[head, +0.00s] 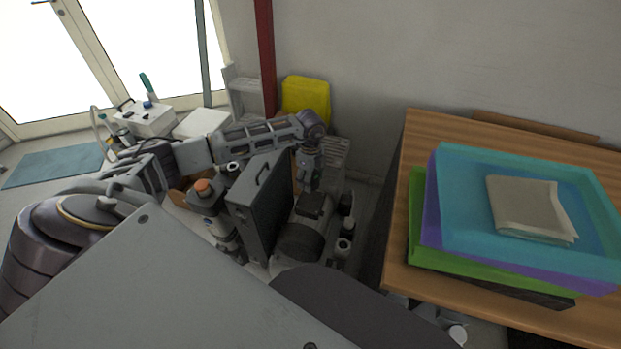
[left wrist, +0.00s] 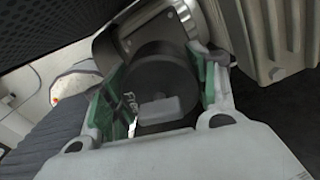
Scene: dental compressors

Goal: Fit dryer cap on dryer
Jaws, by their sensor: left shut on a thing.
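My left gripper (head: 311,182) reaches down over the compressor from above. In the left wrist view the left gripper (left wrist: 160,100) has its green-padded fingers on either side of a dark round cap (left wrist: 155,80), shut on it. This looks like the dryer cap. The cap sits against or just in front of a grey metal housing (left wrist: 140,25); I cannot tell if it is seated. In the head view a dark compressor unit (head: 300,240) is under the gripper. I cannot clearly pick out the dryer. My right gripper is not in view.
A tall grey panel with a handle (head: 257,200) stands left of the compressor, beside an orange-topped cylinder (head: 203,187). A wooden table (head: 398,250) with stacked trays (head: 455,165) is at the right. A yellow container (head: 306,95) stands by the wall.

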